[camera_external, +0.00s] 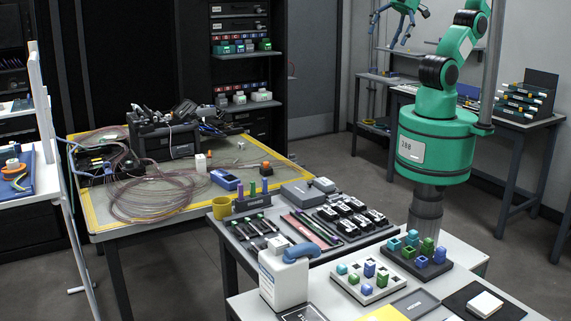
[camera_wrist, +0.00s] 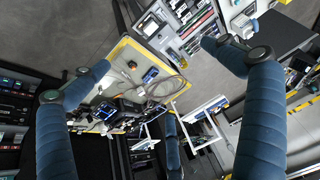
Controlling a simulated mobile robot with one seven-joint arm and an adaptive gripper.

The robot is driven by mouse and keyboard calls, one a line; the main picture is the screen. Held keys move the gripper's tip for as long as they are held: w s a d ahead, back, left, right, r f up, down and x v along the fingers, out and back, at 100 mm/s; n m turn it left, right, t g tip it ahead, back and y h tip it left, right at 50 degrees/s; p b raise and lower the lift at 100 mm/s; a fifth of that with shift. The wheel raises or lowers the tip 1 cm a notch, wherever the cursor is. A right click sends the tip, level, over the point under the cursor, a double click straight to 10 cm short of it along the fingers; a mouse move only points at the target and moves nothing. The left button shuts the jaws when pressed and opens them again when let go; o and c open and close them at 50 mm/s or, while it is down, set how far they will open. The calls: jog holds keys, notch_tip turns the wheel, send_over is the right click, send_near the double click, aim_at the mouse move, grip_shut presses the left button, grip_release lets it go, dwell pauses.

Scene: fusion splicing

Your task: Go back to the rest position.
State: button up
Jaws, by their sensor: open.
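My gripper (camera_external: 400,22) hangs in the air at the top of the external view, with its blue and green fingers spread. The top of my arm is cut off by the picture edge. In the wrist view my gripper (camera_wrist: 160,60) shows blue ribbed fingers far apart, with another finger low in the middle. It is open, nothing is between the fingers, and it touches nothing. The wrist view looks from high up over the tables and the floor.
A yellow-edged table (camera_external: 90,222) carries coiled cable (camera_external: 150,195) and a black splicing machine (camera_external: 163,138). A grey table (camera_external: 222,232) holds tools and small parts. A white bench (camera_external: 330,300) holds a bottle (camera_external: 284,280) and trays of coloured pieces. Shelves stand behind.

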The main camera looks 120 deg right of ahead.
jog(key=shift+f, duration=0.1)
notch_tip(320, 180, down, 3)
jog(key=b, duration=0.2)
jog(key=shift+r+b, duration=0.2)
jog(key=shift+b, duration=0.2)
jog(key=w+a+f+n+t+y+b, duration=0.1)
jog(key=w+a+f, duration=0.4)
jog(key=w, duration=0.4)
jog(key=w+a+f+n+t+y, duration=0.1)
jog(key=w+a+f, duration=0.5)
jog(key=w, duration=0.3)
jog(key=w+a+f+n+t+y+b, duration=0.1)
jog(key=w+a+f+t, duration=0.1)
jog(key=w+a+f, duration=0.45)
jog(key=w+a+f+n+t+y, duration=0.1)
jog(key=w+a+f, duration=0.2)
jog(key=a+f, duration=0.15)
jog(key=w+a+f+y, duration=0.1)
jog(key=w+a+f, duration=0.1)
jog(key=a+f, duration=0.3)
jog(key=s+a+f+n+t+y, duration=0.1)
jog(key=s+a+f, duration=0.1)
jog(key=f, duration=0.4)
jog(key=s+a+f+n+y+b, duration=0.1)
jog(key=s+a+f, duration=0.2)
jog(key=f, duration=0.4)
jog(key=shift+a+f+t+b, duration=0.3)
jog(key=shift+a+t, duration=0.1)
jog(key=shift+a, duration=0.5)
